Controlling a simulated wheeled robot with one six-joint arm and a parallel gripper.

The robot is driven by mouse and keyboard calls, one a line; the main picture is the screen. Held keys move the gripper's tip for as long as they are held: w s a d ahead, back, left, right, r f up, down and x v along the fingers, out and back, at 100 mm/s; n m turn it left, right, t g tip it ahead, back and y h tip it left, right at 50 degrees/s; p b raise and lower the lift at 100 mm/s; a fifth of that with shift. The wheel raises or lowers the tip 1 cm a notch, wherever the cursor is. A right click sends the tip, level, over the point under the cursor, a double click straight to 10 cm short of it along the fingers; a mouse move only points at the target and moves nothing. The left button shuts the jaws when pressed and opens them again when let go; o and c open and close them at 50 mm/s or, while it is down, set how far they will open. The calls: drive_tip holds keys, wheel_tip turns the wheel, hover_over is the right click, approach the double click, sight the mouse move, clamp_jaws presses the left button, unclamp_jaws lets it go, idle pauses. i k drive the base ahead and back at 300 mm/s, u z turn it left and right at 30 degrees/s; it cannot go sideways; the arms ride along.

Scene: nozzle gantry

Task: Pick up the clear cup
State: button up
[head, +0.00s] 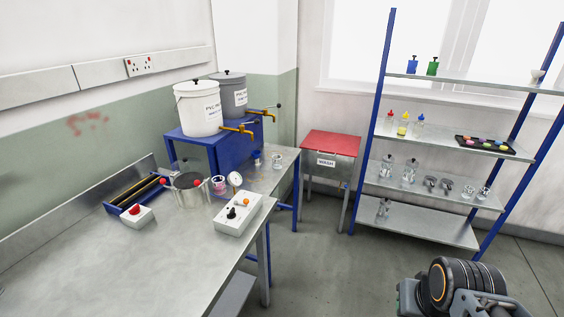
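Several clear vessels are in the head view, and I cannot tell which one the task means. A small clear cup (277,161) stands on the far metal table near the brass taps. Two small clear cups (467,192) and (484,193) stand side by side on a lower shelf at the right. A clear cup with a pink band or content (219,184) stands beside the steel pot. Part of my arm shows at the lower right, but my gripper's fingers are not in view.
A steel pot (187,192) and a white control box (238,214) stand on the near bench (130,270). White and grey buckets (198,108) sit on a blue stand. The floor between is clear.

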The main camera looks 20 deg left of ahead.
sight(277, 162)
drive_tip(key=i, duration=3.6)
drive_tip(key=u, duration=4.6)
